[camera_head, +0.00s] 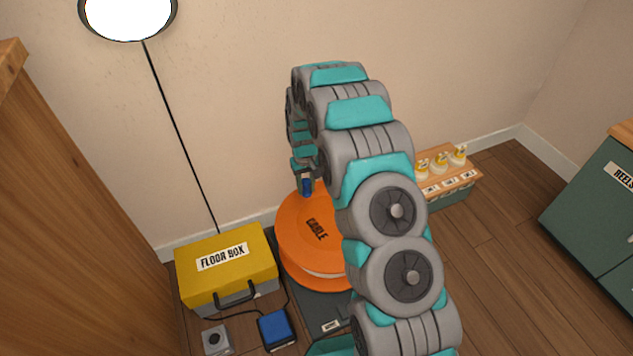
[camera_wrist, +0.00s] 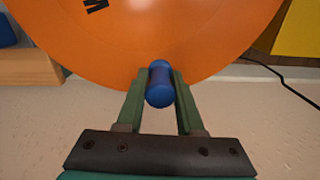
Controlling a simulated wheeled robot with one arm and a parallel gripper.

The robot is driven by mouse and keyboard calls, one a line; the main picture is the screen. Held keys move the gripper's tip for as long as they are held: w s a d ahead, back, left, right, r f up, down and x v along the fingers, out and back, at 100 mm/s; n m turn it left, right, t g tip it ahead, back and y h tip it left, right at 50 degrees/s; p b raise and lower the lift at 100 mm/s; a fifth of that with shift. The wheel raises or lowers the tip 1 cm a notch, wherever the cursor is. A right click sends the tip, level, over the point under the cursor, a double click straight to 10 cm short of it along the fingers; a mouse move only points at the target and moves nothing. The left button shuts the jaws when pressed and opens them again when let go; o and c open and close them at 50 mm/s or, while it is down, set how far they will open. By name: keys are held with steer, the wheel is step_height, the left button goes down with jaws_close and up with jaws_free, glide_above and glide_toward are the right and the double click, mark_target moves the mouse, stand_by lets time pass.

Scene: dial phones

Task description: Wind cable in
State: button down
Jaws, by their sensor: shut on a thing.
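An orange cable reel (camera_head: 310,235) marked "CABLE" lies on a dark base (camera_head: 325,312) on the floor, with a pale band of cable showing at its side. A blue handle (camera_head: 307,187) stands up near the reel's far edge. My gripper (camera_head: 305,168) comes down from above onto this handle. In the wrist view, my gripper (camera_wrist: 160,80) has its two fingers shut on the sides of the blue handle (camera_wrist: 160,88), with the orange reel (camera_wrist: 150,30) behind it. My arm hides the reel's right part in the head view.
A yellow floor box (camera_head: 226,262) stands left of the reel, with a blue block (camera_head: 277,329) and a small grey box (camera_head: 217,340) in front. A green cabinet (camera_head: 592,190) stands right; the floor between is clear.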

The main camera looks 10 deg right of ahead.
mark_target(292, 206)
steer(key=a+n, duration=0.1)
steer(key=s+a+n, duration=0.1)
steer(key=shift+s+a+n, duration=0.3)
steer(key=shift+a, duration=0.1)
steer(key=shift+s+a+n, duration=0.65)
steer(key=shift+a+n, duration=0.15)
steer(key=shift+n, duration=0.2)
steer(key=shift+s+a, duration=0.5)
steer(key=shift+s, duration=0.05)
steer(key=c, duration=0.7)
jaws_free()
steer(key=shift+r, duration=0.1)
